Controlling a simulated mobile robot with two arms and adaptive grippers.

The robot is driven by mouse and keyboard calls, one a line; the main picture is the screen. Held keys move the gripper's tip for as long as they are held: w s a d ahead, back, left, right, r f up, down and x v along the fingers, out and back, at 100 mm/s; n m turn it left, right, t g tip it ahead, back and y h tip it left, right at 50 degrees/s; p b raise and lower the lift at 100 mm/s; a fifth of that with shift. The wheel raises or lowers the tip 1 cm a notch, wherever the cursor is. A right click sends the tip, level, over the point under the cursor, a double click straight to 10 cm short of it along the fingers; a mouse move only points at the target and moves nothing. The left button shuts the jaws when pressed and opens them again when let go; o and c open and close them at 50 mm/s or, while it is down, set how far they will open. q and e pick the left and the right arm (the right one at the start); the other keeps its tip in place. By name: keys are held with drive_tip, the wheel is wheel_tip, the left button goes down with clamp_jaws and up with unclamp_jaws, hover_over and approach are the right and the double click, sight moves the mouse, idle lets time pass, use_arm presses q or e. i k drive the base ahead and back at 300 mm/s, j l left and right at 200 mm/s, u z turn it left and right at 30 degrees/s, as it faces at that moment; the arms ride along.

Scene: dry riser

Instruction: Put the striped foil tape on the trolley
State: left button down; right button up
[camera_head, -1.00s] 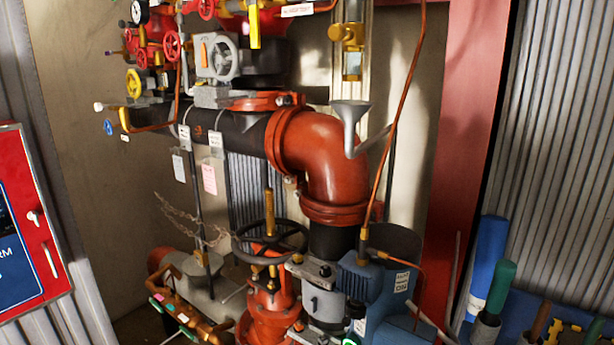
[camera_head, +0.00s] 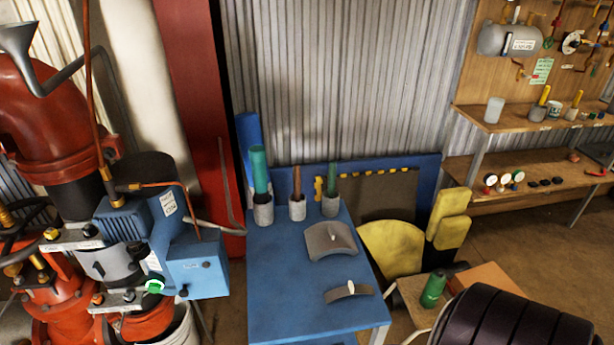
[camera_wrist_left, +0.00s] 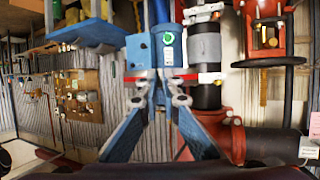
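I cannot make out the striped foil tape in either view. No trolley can be told for sure; a blue table (camera_head: 262,312) with a pale leg stands in the middle of the head view, and its wheels, if any, are not seen. My left gripper (camera_wrist_left: 162,90) shows in the left wrist view with its two blue fingers apart and nothing seen between them. Behind it are a blue box with a green round mark (camera_wrist_left: 168,38) and red and black pipework. Neither gripper shows in the head view.
Cups with coloured rods (camera_head: 297,207) and grey curved pieces (camera_head: 330,240) occupy the blue table. Red pipework (camera_head: 60,140) and a blue pump (camera_head: 140,230) stand left. A green bottle (camera_head: 433,289) and yellow pads (camera_head: 395,248) are right of it. Wooden shelves (camera_head: 520,190) stand further right.

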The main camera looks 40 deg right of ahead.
sight(281, 306)
drive_tip(key=z, duration=1.55)
drive_tip(key=k+l+z, duration=0.15)
drive_tip(key=k+z, duration=0.15)
drive_tip(key=k+l+z, duration=0.2)
drive_tip(key=z, duration=0.15)
drive_tip(key=k, duration=0.1)
